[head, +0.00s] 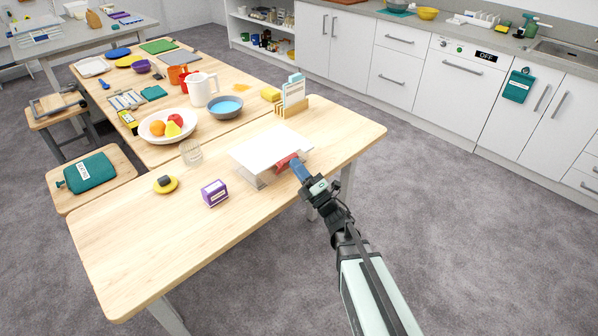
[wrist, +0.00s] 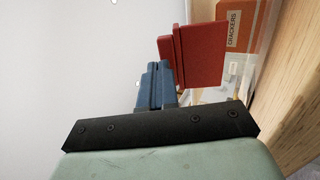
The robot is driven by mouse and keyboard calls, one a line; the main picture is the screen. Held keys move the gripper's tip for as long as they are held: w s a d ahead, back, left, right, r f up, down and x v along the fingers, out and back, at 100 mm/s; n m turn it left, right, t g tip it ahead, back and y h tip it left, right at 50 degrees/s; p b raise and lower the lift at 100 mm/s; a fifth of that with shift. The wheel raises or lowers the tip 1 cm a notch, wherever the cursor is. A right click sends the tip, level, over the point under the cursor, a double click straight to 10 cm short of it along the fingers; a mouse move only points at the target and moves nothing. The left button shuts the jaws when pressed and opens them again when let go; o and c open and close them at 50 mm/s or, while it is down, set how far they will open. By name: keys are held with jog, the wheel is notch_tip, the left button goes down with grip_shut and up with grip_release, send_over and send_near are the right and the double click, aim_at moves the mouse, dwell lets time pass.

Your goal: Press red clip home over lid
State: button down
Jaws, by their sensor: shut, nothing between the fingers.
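A container with a white lid (head: 268,147) stands near the right end of the wooden table. The lid fills the left of the wrist view (wrist: 70,60). The red clip (head: 286,160) is on the container's side at the lid's edge; it also shows in the wrist view (wrist: 198,57). My gripper (head: 301,170), with blue fingers, is shut and empty right beside the clip. In the wrist view its fingertips (wrist: 157,75) lie just left of the clip; I cannot tell whether they touch it. An orange label (wrist: 244,25) reading "CRACKERS" is on the container wall beyond the clip.
A wooden rack with cards (head: 292,106) stands behind the container. A purple box (head: 214,193), a clear glass (head: 191,152) and a yellow dish (head: 166,184) stand to the left. The table's front left is clear.

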jog(key=shift+r+x, duration=0.25)
jog(key=shift+x, duration=1.3)
